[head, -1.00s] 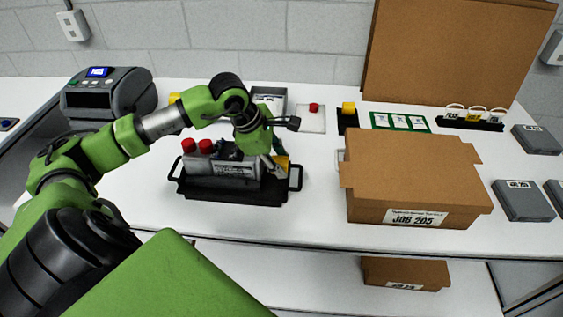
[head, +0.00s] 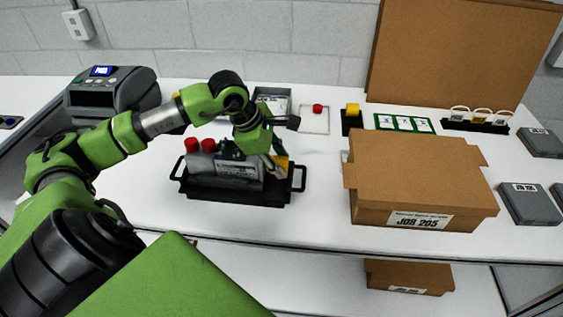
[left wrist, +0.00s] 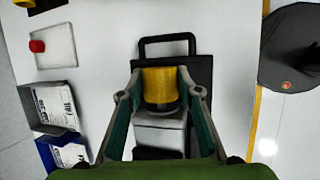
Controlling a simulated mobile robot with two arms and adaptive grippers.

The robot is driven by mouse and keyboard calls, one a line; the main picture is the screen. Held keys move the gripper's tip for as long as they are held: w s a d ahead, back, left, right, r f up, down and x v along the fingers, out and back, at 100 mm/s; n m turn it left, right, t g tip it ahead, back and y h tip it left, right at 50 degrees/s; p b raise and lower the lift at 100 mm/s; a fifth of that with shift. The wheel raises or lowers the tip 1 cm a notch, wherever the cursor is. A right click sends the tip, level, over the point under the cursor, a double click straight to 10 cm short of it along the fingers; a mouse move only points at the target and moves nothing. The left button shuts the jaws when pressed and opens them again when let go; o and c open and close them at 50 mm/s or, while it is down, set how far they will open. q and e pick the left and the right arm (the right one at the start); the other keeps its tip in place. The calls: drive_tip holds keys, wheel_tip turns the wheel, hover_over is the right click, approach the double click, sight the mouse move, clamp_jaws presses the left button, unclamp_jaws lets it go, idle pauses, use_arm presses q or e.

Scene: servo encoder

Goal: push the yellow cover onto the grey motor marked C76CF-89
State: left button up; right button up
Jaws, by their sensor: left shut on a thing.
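My left gripper (head: 277,168) is shut on the yellow cover (head: 283,162), at the right end of the black handled tray (head: 298,180). In the left wrist view the yellow cover (left wrist: 160,85) sits between the two fingers, at the end of a grey motor (left wrist: 160,136). I cannot tell how far the cover is over the motor. In the head view grey motors (head: 235,170) lie in the tray, two with red covers (head: 200,146) at the left. The marking C76CF-89 is not readable. My right gripper is not in view.
A cardboard box (head: 415,210) marked JOB 205 stands right of the tray. A label printer (head: 112,95) stands at the back left. The front table area is clear.

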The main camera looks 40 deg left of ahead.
use_arm(q)
drive_tip(key=shift+s+a+b, duration=0.25)
drive_tip(key=shift+a+b, duration=0.3)
drive_tip(key=shift+b, duration=0.35)
idle(1.4)
drive_tip(key=o, duration=0.8)
drive_tip(key=shift+s+r, duration=0.1)
drive_tip(key=shift+r, duration=0.1)
drive_tip(key=v, duration=1.1)
drive_tip(key=shift+s+a+r, duration=0.1)
drive_tip(key=shift+r, duration=0.2)
